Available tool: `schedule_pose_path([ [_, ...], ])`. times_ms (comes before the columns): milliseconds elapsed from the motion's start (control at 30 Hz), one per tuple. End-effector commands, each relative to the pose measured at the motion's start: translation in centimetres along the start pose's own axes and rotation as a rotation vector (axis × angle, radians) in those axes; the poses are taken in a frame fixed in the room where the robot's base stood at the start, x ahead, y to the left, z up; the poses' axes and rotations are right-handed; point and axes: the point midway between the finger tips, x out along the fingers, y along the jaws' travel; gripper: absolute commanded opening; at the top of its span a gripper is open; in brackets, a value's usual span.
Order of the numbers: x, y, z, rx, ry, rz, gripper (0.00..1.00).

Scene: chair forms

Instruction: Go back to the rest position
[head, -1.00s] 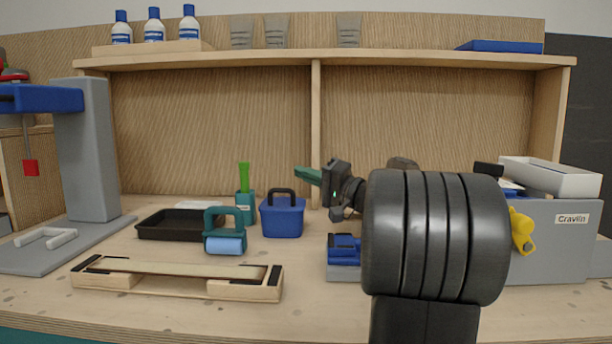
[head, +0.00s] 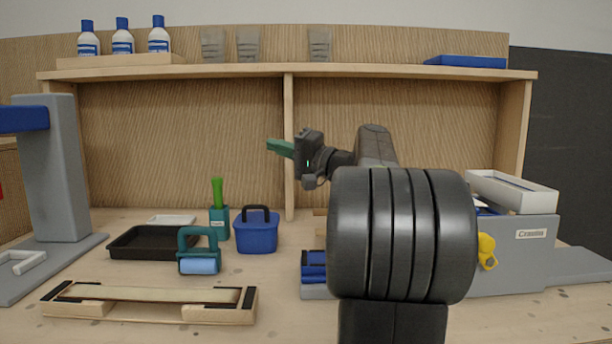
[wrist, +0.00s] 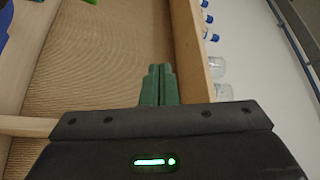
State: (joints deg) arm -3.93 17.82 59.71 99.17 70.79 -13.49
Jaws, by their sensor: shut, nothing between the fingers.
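My gripper (head: 279,148) is raised above the workbench, in front of the shelf's wooden back panel, with its green fingers pointing left in the head view. In the wrist view the two green fingers (wrist: 158,84) lie side by side, closed together with nothing between them. My dark arm fills the right middle of the head view and hides part of the bench behind it.
On the bench stand a blue caddy (head: 257,232), a black tray (head: 150,243), a teal-handled roller (head: 199,252), a wooden form (head: 150,303) and a grey press (head: 55,170). A grey bin (head: 520,240) is at right. Bottles (head: 122,36) stand on the upper shelf (head: 400,72).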

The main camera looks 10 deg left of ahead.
Motion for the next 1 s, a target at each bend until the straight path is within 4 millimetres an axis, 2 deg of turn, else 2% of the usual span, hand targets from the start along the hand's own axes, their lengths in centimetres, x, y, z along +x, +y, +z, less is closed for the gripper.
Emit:
schedule_pose_path([
  [367, -0.1, 0.4, 0.1, 0.002, 0.000, 0.000, 0.00],
  [467, -0.3, 1.4, 0.5, 0.004, 0.001, 0.001, 0.00],
  [800, -1.7, 6.8, 2.8, 0.003, 0.001, 0.000, 0.00],
  [1000, -2.1, 8.8, 3.6, 0.001, 0.001, 0.000, 0.00],
])
